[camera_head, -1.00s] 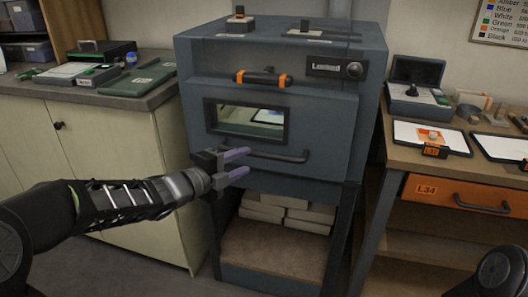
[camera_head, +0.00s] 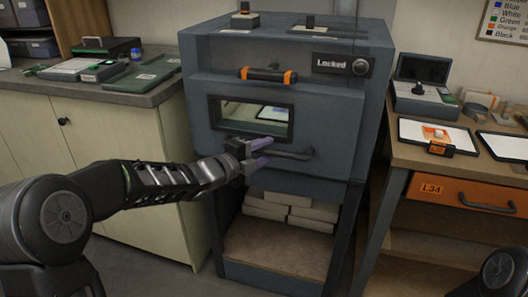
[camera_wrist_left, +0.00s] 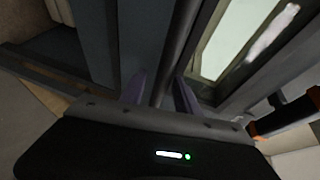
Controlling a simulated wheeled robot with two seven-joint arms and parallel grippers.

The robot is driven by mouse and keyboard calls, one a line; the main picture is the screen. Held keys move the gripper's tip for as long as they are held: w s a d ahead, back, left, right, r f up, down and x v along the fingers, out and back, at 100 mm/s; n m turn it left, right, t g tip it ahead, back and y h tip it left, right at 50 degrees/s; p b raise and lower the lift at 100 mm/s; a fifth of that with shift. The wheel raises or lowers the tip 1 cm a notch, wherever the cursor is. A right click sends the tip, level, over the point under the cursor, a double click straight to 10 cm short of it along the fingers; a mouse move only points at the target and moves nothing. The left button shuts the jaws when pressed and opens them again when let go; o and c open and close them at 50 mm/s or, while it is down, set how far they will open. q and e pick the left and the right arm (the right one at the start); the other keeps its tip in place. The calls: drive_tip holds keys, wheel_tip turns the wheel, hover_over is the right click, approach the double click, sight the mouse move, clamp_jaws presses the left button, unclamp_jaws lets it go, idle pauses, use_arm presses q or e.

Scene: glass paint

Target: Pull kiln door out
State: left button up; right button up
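The grey kiln (camera_head: 330,125) stands in the middle, with its door (camera_head: 205,130) shut. The door has a window (camera_head: 250,117) and a dark bar handle (camera_head: 292,154) below it. My left gripper (camera_head: 258,154) is at the left end of this bar, with its two purple fingers apart. In the left wrist view, the bar (camera_wrist_left: 170,65) runs between the fingers of the left gripper (camera_wrist_left: 160,92), with a gap showing on the left side. Whether a finger touches it I cannot tell. My right gripper is out of view.
A black and orange handle (camera_head: 268,75) sits above the window, beside a panel reading "Locked" (camera_head: 342,65). Pale blocks (camera_head: 290,210) lie on the shelf under the kiln. A cabinet (camera_head: 120,130) stands left and a workbench with an orange drawer (camera_head: 462,191) right.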

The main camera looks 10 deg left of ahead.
use_arm(q)
drive_tip(key=shift+c, duration=0.4)
clamp_jaws()
idle(1.0)
